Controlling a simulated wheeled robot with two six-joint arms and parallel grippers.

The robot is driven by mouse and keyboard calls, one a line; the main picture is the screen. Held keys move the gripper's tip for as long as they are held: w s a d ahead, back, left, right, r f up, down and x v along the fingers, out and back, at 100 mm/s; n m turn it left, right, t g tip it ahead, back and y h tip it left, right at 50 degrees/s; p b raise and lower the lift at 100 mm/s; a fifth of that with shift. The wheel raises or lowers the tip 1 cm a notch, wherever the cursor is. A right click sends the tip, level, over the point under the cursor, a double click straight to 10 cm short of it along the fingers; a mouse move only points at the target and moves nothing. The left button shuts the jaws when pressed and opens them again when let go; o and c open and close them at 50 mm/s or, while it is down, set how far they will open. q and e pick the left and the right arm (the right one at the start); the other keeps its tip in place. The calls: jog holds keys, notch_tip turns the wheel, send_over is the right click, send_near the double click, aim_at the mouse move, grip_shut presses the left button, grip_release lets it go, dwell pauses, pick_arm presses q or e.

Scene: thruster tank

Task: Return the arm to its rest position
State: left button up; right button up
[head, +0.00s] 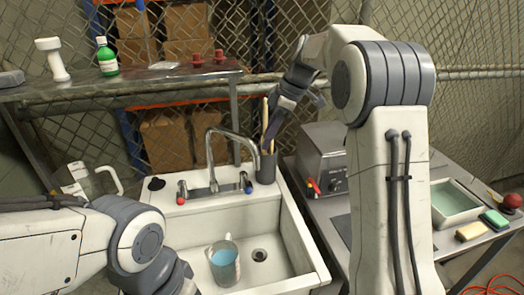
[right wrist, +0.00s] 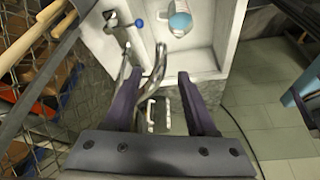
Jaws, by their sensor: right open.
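My right arm rises on the right of the head view and bends over toward the back of the sink. Its right gripper (head: 272,128) points down beside the grey utensil holder (head: 266,168), above the counter's back edge. In the right wrist view the two dark fingers of the right gripper (right wrist: 156,78) are apart with nothing held between them. My left arm lies low at the left of the head view; its fingers are out of frame.
A clear cup with blue liquid (head: 224,264) stands in the white sink (head: 299,247) by the faucet (head: 212,160). A grey box (head: 322,150), a green-filled tray (head: 451,205) and sponges (head: 494,219) are on the right table. A shelf (head: 130,83) with a green bottle (head: 107,58) is behind.

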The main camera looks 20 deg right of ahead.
jog(key=shift+v, duration=1)
jog(key=s+a+f+m+g+h, duration=0.1)
jog(key=s+a+f+m+h, duration=0.2)
jog(key=s+a, duration=1.25)
jog(key=s+f+m, duration=0.1)
jog(key=s+f, duration=0.3)
jog(key=s, duration=0.5)
jog(key=s+f+m, duration=0.2)
jog(key=s+f, duration=0.2)
jog(key=s, duration=0.6)
jog(key=shift+f+m, duration=0.3)
jog(key=shift+f, duration=0.1)
jog(key=shift+s+d, duration=0.1)
jog(key=shift+s, duration=0.05)
